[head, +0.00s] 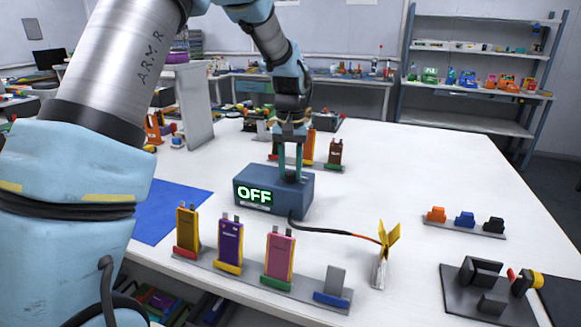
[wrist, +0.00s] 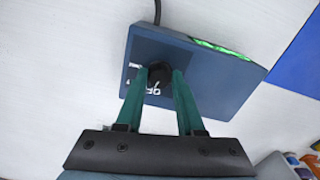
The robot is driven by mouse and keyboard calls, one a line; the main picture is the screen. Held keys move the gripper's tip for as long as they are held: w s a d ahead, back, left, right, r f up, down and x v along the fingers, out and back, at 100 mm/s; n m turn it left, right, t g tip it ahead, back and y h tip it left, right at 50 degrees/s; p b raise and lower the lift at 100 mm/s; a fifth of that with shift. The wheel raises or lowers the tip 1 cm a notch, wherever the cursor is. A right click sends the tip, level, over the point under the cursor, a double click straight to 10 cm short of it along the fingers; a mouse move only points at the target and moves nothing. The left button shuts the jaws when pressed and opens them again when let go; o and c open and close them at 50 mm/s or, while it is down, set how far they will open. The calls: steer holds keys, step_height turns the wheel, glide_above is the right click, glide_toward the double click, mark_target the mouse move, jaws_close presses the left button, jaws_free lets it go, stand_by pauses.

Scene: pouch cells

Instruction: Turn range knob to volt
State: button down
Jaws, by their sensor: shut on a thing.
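A blue-grey meter box (head: 308,202) stands on the white table, and its lit display (head: 254,195) reads OFF in green. The box also fills the upper middle of the wrist view (wrist: 222,92). A black round range knob (wrist: 160,72) sits on its top face, with white marks beside it that are partly hidden. My gripper (head: 290,178) reaches down onto the top of the box. In the wrist view its two teal fingers (wrist: 160,78) are shut on the knob, one on each side. The knob's pointer direction cannot be made out.
A cable runs from the box to a yellow clip (head: 389,238). A front rack (head: 205,268) holds several coloured pouch cells; another rack (head: 322,166) stands behind the box. A blue mat (head: 170,212) lies left, a black fixture (head: 487,290) at front right. The right-hand table is mostly clear.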

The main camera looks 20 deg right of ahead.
mark_target(291, 173)
steer(key=m+p, duration=0.1)
steer(key=m, duration=0.4)
steer(key=shift+m+p, duration=0.3)
steer(key=shift+p, duration=0.05)
steer(key=shift+d, duration=0.1)
steer(key=c, duration=0.5)
jaws_free()
step_height(291, 173, up, 11)
steer(key=shift+f+b, duration=0.1)
steer(key=shift+b, duration=0.65)
